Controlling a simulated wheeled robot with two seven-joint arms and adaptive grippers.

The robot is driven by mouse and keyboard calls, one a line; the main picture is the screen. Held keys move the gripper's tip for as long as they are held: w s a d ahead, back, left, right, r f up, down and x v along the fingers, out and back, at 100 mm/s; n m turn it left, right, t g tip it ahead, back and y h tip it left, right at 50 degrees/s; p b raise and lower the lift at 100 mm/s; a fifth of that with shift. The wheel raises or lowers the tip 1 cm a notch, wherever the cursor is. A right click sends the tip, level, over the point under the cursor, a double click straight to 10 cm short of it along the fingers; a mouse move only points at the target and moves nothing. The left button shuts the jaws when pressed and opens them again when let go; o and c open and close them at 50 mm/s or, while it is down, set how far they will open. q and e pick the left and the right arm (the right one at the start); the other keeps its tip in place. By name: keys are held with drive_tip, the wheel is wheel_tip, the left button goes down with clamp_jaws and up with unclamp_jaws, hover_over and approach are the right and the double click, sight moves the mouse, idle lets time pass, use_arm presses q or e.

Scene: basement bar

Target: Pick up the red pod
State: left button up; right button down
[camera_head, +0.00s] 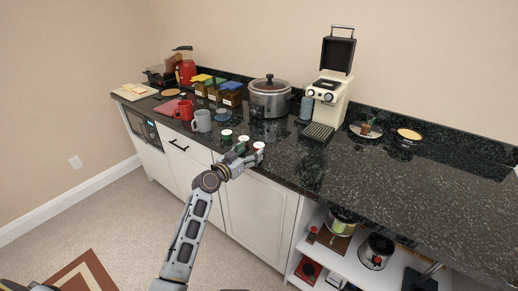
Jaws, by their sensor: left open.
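The red pod (259,145) is a small cup with a red-and-white top. It stands near the front edge of the dark speckled counter (400,190), in the middle of the view. My left gripper (249,155) is open at the counter's front edge, with its fingers pointing towards the red pod. The fingers partly cover the pod's lower part, and I cannot tell whether they touch it. Two similar pods with green on top, one nearer (243,138) and one farther left (226,132), stand beside it. My right gripper is not in view.
A grey mug (201,121) and a red mug (183,110) stand left of the pods. Behind are a steel pot (270,99) and a coffee machine (328,96) with its lid raised. The counter's right front is clear.

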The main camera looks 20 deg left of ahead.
sight(256, 147)
use_arm(q)
drive_tip(key=shift+x, duration=2.1)
drive_tip(key=shift+w+d, duration=0.15)
drive_tip(key=shift+w, duration=0.1)
drive_tip(key=c, duration=0.8)
drive_tip(key=shift+c, duration=0.4)
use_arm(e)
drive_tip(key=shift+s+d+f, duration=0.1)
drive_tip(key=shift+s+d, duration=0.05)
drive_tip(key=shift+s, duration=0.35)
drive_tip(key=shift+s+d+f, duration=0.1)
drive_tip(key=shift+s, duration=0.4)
